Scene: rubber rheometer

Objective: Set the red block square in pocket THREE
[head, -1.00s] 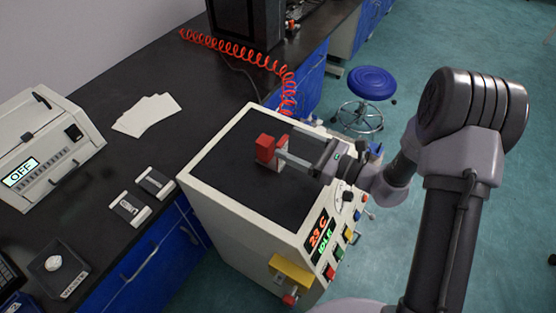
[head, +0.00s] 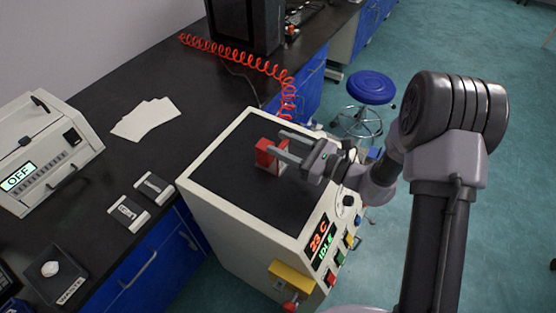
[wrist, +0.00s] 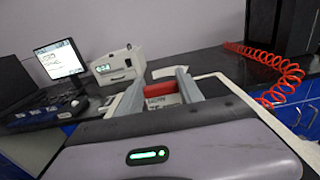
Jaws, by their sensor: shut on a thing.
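The red block (head: 264,153) is over the dark top of the cream machine (head: 215,200) in the head view. My gripper (head: 279,148) reaches in from the right and is shut on the block, one finger on each side. In the wrist view the red block (wrist: 159,89) spans the space between the two grey fingers, with a pale surface bearing small dark marks just below it. I cannot tell whether the block touches the machine top. No pocket marked THREE can be made out.
The machine's front shows 23 C and IDLE (head: 321,243), with coloured buttons below. Two small holders (head: 128,213) and a waste tray (head: 58,270) sit on the black bench, left. A red coiled hose (head: 240,55) runs behind. A blue stool (head: 371,86) stands at the back right.

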